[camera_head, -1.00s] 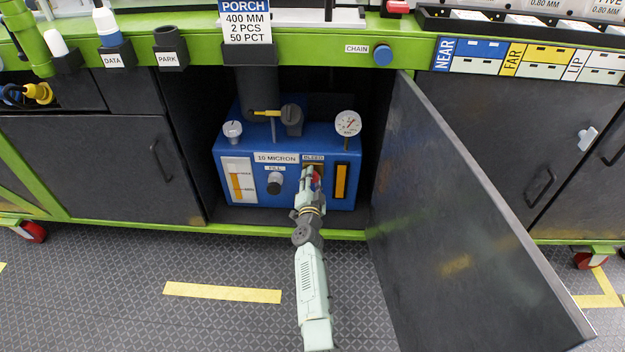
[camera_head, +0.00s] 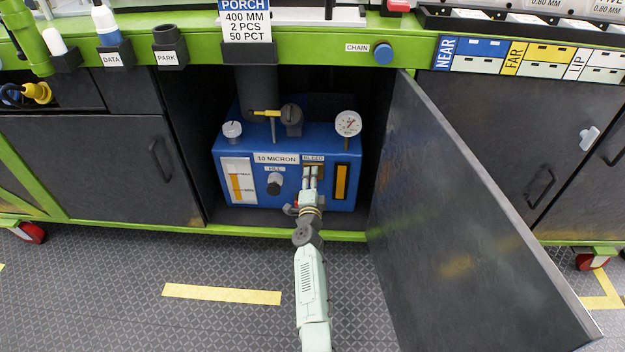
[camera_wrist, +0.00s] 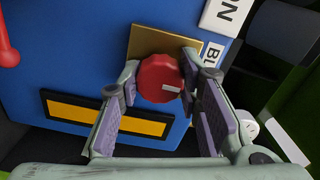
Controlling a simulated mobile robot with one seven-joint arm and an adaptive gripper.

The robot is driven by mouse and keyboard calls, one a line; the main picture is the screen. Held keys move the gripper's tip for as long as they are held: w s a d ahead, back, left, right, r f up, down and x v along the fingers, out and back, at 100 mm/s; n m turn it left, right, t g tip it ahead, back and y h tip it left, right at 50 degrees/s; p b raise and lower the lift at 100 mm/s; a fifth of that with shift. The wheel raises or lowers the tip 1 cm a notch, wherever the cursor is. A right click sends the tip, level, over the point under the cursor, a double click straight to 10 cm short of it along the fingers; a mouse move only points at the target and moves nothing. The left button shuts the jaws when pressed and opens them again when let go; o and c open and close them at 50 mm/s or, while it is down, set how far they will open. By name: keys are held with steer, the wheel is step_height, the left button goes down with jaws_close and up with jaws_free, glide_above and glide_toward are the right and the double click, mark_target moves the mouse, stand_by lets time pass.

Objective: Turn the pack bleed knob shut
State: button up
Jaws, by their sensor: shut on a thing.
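The blue unit (camera_head: 326,195) stands inside the open cabinet, with a BLEED label (camera_head: 313,158) at the upper right of its front. In the wrist view the red bleed knob (camera_wrist: 158,80) sits on a brass-coloured plate (camera_wrist: 150,40), with a white mark on its face pointing toward the right finger. My gripper (camera_head: 312,180) reaches up to the unit below the BLEED label. In the wrist view my gripper (camera_wrist: 160,72) is shut on the knob, one finger on each side. In the head view the fingers hide the knob.
The open cabinet door (camera_head: 460,220) stands to the right of my arm. A round dial (camera_head: 348,123) rises above the unit.

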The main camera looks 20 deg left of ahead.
steer(key=shift+r, duration=0.1)
steer(key=o, duration=1.1)
steer(key=shift+o, duration=0.2)
